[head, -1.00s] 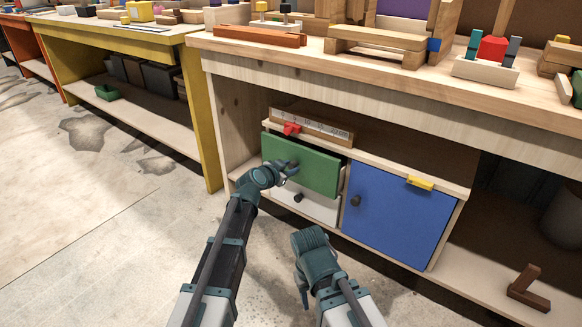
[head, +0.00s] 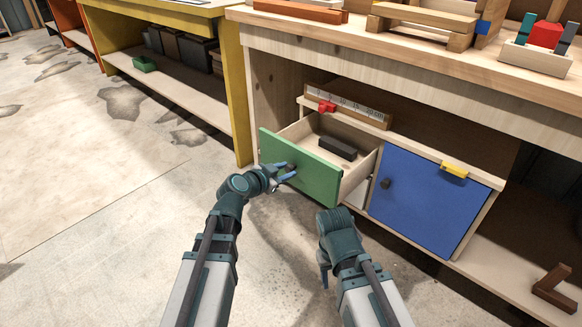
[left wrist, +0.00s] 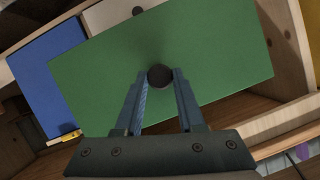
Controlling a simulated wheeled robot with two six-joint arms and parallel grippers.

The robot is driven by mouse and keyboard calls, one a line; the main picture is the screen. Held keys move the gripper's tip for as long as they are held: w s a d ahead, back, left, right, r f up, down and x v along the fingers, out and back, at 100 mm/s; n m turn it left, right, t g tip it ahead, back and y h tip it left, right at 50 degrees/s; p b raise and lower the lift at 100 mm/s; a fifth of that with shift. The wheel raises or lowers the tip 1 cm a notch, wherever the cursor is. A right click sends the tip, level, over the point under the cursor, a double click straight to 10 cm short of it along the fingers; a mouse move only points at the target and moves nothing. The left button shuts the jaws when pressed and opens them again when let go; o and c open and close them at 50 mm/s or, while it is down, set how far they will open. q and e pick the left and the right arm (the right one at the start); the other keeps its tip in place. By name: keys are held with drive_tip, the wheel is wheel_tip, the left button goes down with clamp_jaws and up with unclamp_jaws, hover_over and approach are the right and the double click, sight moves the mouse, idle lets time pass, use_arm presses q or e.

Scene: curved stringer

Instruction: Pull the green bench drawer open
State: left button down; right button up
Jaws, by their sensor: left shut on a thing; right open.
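The green drawer (head: 310,178) is pulled well out of the bench, and its inside shows. A dark block (head: 338,147) lies in it. My left gripper (head: 288,170) is at the green front, shut on the drawer's dark round knob. In the left wrist view the knob (left wrist: 159,76) sits between the fingertips of my left gripper (left wrist: 160,82), with the green front (left wrist: 215,62) behind it. My right gripper (head: 323,272) hangs low in front of the bench, empty, partly hidden by its own wrist.
A blue door (head: 425,200) with a dark knob is to the right of the drawer. A ruler strip (head: 350,108) with a red piece stands above the drawer. A yellow bench (head: 238,90) stands at left.

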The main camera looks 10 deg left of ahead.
use_arm(q)
drive_tip(key=shift+s, duration=0.1)
drive_tip(key=c, duration=0.5)
unclamp_jaws()
